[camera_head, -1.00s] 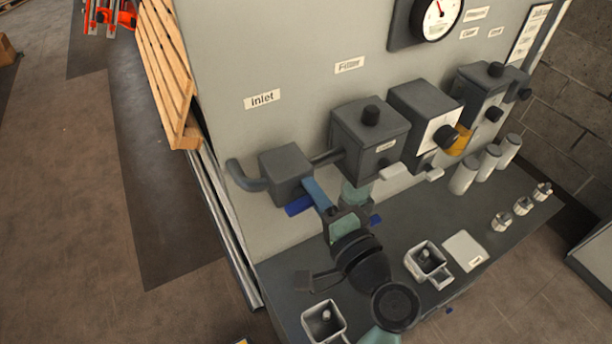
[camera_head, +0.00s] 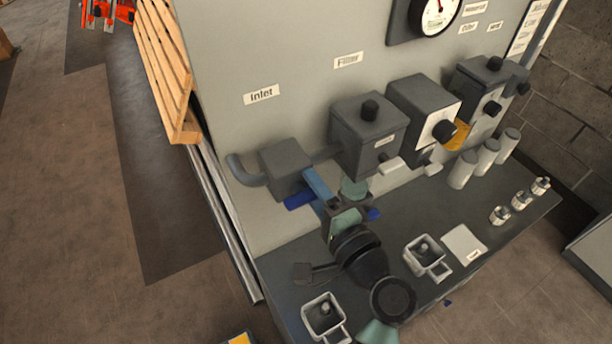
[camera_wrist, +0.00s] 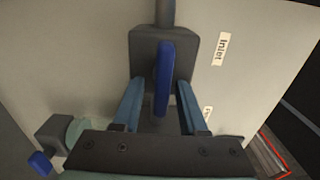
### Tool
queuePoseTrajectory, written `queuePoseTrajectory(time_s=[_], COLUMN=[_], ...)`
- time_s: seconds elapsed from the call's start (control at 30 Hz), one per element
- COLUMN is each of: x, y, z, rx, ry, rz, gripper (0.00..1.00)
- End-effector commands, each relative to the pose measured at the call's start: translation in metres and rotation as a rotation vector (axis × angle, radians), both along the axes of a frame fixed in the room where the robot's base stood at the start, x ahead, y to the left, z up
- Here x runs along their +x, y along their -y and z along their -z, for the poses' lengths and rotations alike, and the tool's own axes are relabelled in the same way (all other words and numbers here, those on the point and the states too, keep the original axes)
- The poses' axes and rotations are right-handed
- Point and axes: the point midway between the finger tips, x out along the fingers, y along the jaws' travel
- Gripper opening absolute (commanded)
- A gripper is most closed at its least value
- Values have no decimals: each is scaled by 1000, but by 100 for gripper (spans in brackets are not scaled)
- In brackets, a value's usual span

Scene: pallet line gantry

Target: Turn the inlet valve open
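The inlet valve (camera_head: 284,165) is a dark grey block on the panel under the label "Inlet" (camera_head: 262,95). Its blue lever (camera_head: 299,200) shows partly behind my gripper (camera_head: 312,180). In the wrist view the valve body (camera_wrist: 146,48) is straight ahead and the blue lever (camera_wrist: 164,75) runs lengthwise from it towards me. My gripper (camera_wrist: 160,98) is open, with one blue-grey finger on each side of the lever. Gaps show between the lever and both fingers. The tip of the lever lies between the fingers.
The filter box (camera_head: 370,135) stands right of the valve, with a greenish bowl (camera_head: 354,188) below. Another blue handle (camera_wrist: 40,163) is at lower left in the wrist view. The bench (camera_head: 385,240) holds cups and canisters. A wooden pallet (camera_head: 165,65) leans left.

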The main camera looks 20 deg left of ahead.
Motion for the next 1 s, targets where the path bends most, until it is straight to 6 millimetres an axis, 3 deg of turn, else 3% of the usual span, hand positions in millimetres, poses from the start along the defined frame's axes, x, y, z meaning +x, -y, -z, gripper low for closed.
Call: queuePoseTrajectory(time_s=[0.43, 0.8, 1.0], x=[-7, -54, -73], y=[9, 71, 95], z=[2, 4, 2], rx=[-1, -2, -1], ry=[2, 2, 1], rz=[1, 5, 3], gripper=[46, 46, 46])
